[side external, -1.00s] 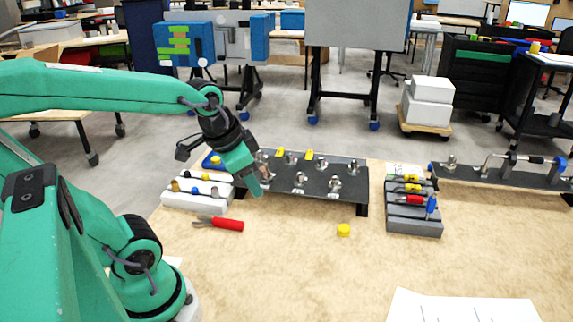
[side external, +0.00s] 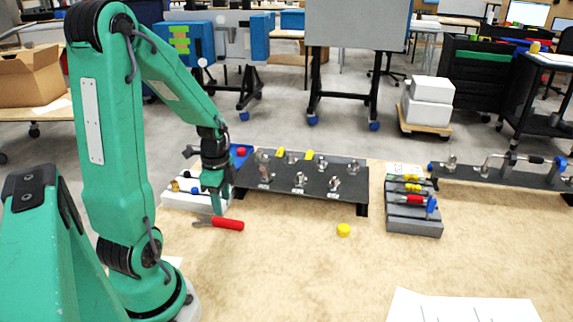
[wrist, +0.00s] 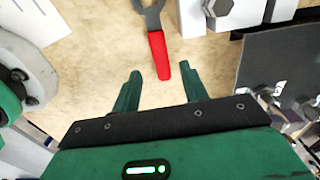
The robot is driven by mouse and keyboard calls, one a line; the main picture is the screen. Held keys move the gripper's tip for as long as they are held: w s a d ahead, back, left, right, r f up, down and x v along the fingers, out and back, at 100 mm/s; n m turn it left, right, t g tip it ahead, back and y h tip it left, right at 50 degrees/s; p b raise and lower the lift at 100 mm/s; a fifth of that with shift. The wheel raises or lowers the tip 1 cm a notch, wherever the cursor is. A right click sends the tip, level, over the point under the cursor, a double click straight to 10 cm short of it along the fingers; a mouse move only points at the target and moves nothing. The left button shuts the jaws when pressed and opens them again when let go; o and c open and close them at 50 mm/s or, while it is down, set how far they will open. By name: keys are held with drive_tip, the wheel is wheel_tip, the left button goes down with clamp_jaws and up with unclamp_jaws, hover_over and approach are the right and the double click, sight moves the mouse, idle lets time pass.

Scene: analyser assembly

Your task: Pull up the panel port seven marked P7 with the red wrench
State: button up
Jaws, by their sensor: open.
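The red wrench (side external: 228,224) lies on the tan table in front of the white rack, its red handle to the right and its grey open-ended head to the left. In the wrist view its red handle (wrist: 159,56) points towards my gripper, with its tip between the fingers. My gripper (side external: 217,208) points down just above the wrench, open and empty; its two fingers also show in the wrist view (wrist: 160,84). The dark panel (side external: 262,193) with several metal ports stands right of my gripper. Its port labels are too small to read, so I cannot tell which is P7.
A white rack (side external: 185,203) with coloured knobs stands close behind my gripper. A yellow cap (side external: 343,230) lies on the table. A grey tool rack (side external: 413,228) stands right of the panel, and a second panel (side external: 500,176) is farther right. The front table is mostly clear.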

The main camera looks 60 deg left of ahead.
sight(223, 220)
drive_tip(key=shift+s+a+f, duration=0.15)
drive_tip(key=shift+a+f, duration=0.1)
drive_tip(key=shift+f, duration=0.1)
drive_tip(key=shift+f, duration=0.15)
drive_tip(key=shift+f, duration=3.05)
drive_tip(key=shift+c, duration=0.4)
clamp_jaws()
drive_tip(key=shift+w+d+r, duration=0.2)
drive_tip(key=shift+r, duration=0.8)
drive_tip(key=shift+w+d+r, duration=0.15)
drive_tip(key=shift+r, duration=0.9)
drive_tip(key=shift+w+d+r, duration=0.2)
drive_tip(key=shift+r, duration=0.8)
